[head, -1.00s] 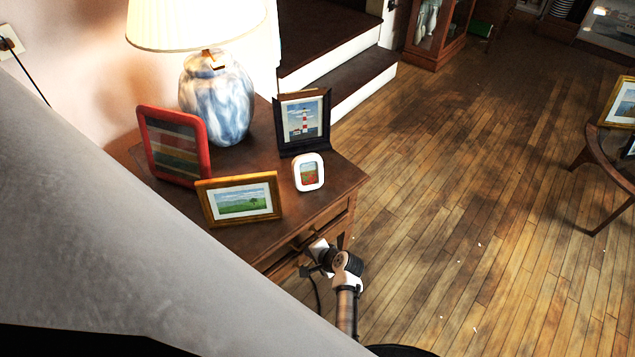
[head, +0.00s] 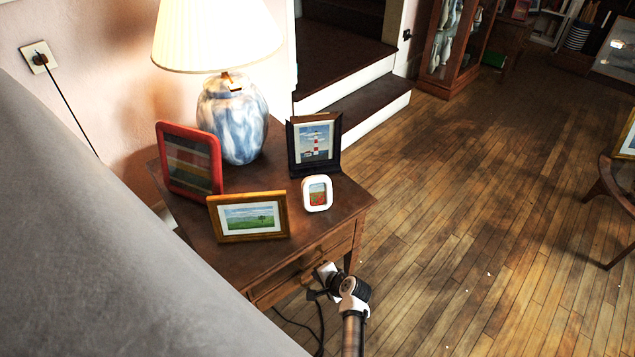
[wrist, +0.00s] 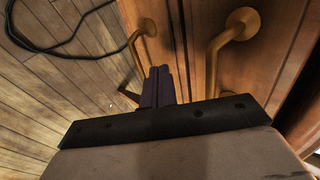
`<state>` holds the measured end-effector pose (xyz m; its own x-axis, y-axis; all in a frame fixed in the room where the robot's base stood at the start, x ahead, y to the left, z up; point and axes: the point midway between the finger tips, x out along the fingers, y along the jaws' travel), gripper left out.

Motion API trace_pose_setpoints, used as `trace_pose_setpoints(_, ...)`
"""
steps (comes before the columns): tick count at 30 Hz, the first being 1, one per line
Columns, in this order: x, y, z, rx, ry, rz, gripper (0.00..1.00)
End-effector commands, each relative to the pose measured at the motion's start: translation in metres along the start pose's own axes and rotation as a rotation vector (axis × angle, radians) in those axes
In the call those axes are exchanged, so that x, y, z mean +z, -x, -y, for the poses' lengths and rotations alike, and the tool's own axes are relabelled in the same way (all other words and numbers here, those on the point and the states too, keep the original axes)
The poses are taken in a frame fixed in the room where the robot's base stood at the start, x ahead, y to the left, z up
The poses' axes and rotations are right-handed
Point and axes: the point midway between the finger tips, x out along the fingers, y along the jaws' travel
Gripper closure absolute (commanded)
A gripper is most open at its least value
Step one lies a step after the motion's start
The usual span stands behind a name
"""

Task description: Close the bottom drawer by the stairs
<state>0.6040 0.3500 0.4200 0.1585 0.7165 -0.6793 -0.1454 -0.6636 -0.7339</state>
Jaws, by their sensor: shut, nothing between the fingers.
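A brown wooden side table (head: 235,252) with stacked drawers stands near the stairs (head: 340,110). In the wrist view, the lower drawer front (wrist: 180,22) with a curved brass handle (wrist: 138,42) is at left centre. The upper drawer front (wrist: 275,55) with a larger-looking brass handle (wrist: 232,28) is at right. My gripper (head: 314,292) is at the table's front; its fingers (wrist: 160,75) are shut and empty, in front of the lower drawer, between the two handles. Contact cannot be told. How far the lower drawer stands out is unclear in the head view.
A lamp (head: 232,115) and several picture frames, including a gold one (head: 248,217), stand on the tabletop. A black cable (wrist: 60,50) lies on the floor beside the drawers. A grey sofa-like surface (head: 90,240) fills the left.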

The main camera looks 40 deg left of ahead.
Motion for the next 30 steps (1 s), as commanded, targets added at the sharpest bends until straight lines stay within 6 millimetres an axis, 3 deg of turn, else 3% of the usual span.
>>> trace_pose_setpoints(2, -0.001, 0.006, -0.001, 0.001, -0.003, -0.001, 1.00)
trace_pose_setpoints(9, -0.001, 0.060, -0.003, 0.002, -0.004, -0.002, 1.00)
trace_pose_setpoints(15, -0.001, 0.091, -0.003, 0.003, -0.004, -0.002, 1.00)
trace_pose_setpoints(27, -0.001, 0.102, -0.002, 0.003, -0.002, 0.000, 1.00)
trace_pose_setpoints(30, -0.007, 0.104, 0.011, -0.011, 0.030, -0.025, 1.00)
